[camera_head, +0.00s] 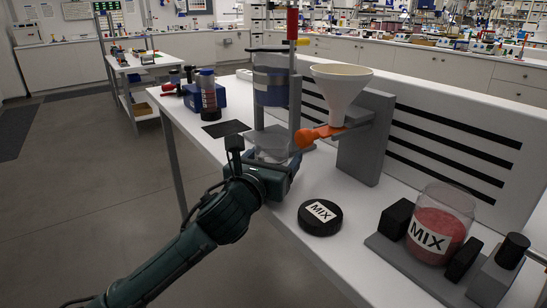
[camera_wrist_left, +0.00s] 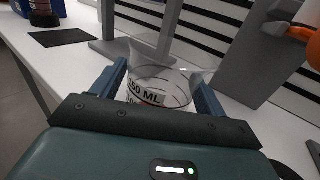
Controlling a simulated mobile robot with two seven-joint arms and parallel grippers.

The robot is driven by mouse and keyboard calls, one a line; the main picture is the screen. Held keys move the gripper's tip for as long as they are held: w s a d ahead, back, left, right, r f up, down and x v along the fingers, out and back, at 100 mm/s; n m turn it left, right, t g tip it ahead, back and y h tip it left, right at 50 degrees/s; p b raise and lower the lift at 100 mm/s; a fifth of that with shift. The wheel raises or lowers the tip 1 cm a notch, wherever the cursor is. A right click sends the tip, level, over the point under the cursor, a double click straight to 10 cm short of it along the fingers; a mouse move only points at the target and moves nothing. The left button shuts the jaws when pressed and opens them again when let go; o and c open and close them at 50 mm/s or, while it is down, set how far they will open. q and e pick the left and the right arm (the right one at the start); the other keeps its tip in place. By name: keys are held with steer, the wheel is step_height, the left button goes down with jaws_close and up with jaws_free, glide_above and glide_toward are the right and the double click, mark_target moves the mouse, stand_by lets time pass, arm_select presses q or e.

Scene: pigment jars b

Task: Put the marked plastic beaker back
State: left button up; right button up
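In the head view my left gripper (camera_head: 266,160) is over the near edge of the white table (camera_head: 290,215), in front of the grey stand. There the beaker is mostly hidden behind the gripper; I cannot tell whether its bottom touches anything. My right gripper is in neither view.
Right of the gripper stand a white funnel (camera_head: 340,85) over an orange-handled valve (camera_head: 318,134), a black MIX lid (camera_head: 320,216) and a jar of red powder (camera_head: 437,228). The grey stand (camera_head: 291,85) rises behind.

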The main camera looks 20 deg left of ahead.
arm_select(q)
steer(key=shift+o, duration=0.7)
steer(key=shift+r, duration=0.1)
steer(key=shift+s, duration=0.2)
steer(key=s+a+p, duration=0.1)
steer(key=s, duration=1)
steer(key=shift+s, duration=0.3)
